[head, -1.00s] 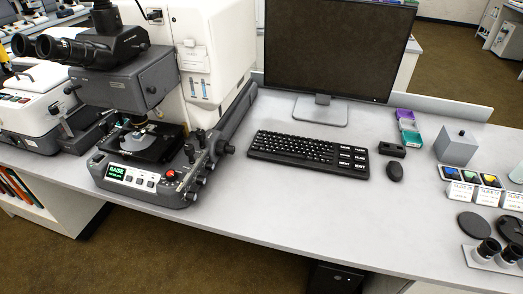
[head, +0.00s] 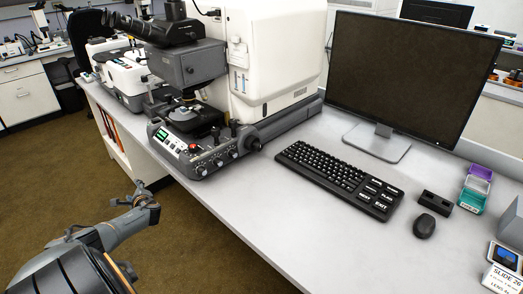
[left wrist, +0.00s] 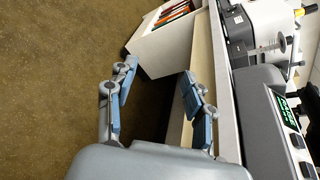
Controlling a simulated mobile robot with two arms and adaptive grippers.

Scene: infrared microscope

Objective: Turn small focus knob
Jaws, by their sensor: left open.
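The infrared microscope (head: 187,66) stands at the left part of the bench. A larger dark knob (head: 255,145) sticks out at the base's right end. I cannot tell which knob is the small focus knob. My left gripper (head: 146,203) is open and empty, in front of the bench and apart from the microscope. In the left wrist view its two fingers (left wrist: 160,92) are spread, with the display panel (left wrist: 288,112) at the right edge. My right gripper is not in view.
A keyboard (head: 340,178), a monitor (head: 410,80) and a mouse (head: 424,226) are on the bench (head: 270,215) to the right. Red-orange binders (left wrist: 172,14) stand in a white shelf below the bench edge. The floor in front is clear.

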